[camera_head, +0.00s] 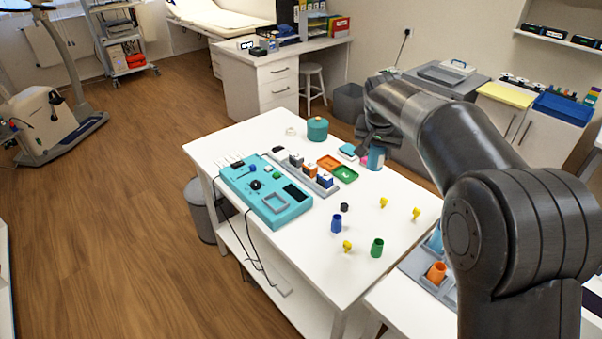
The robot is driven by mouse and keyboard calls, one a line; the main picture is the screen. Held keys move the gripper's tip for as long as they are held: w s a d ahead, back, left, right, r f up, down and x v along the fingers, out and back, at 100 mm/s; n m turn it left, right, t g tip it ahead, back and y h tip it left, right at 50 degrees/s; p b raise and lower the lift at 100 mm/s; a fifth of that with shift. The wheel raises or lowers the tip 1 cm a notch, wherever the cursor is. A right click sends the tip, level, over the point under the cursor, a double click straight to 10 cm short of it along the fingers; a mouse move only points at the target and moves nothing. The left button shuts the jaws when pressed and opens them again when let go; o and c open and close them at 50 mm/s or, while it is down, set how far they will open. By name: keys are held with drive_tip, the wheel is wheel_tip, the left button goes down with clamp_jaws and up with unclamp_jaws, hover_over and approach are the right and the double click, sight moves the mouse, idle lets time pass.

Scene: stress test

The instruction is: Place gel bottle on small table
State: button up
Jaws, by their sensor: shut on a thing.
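A blue bottle (376,158), which looks like the gel bottle, is at the far right edge of the white table (300,236). My gripper (372,143) reaches down over it from above and is shut on it. The fingers and the arm cover the bottle's top. I cannot tell whether its base touches the table top or is a little above it. The white table stands in the middle of the view; I cannot tell for sure that it is the small table.
The table bears a teal device (265,192), a teal round pot (317,129), orange and green trays (344,174), a blue cup (336,224), a green cup (377,248) and several yellow pieces. A grey tray with an orange cup (436,272) is at lower right.

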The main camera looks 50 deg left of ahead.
wheel_tip(320, 180, down, 10)
drive_tip(key=f, duration=0.1)
drive_tip(key=shift+s+a+f, duration=0.75)
drive_tip(key=shift+a+f, duration=1)
drive_tip(key=shift+a, duration=0.05)
drive_tip(key=shift+s+a+f, duration=0.75)
drive_tip(key=shift+a+f, duration=1.05)
drive_tip(key=shift+s+a+f, duration=0.75)
drive_tip(key=shift+a+f, duration=1)
drive_tip(key=shift+a, duration=0.05)
drive_tip(key=shift+f, duration=0.15)
drive_tip(key=o, duration=1)
drive_tip(key=shift+o, duration=0.2)
drive_tip(key=v, duration=1.2)
drive_tip(key=shift+r, duration=0.2)
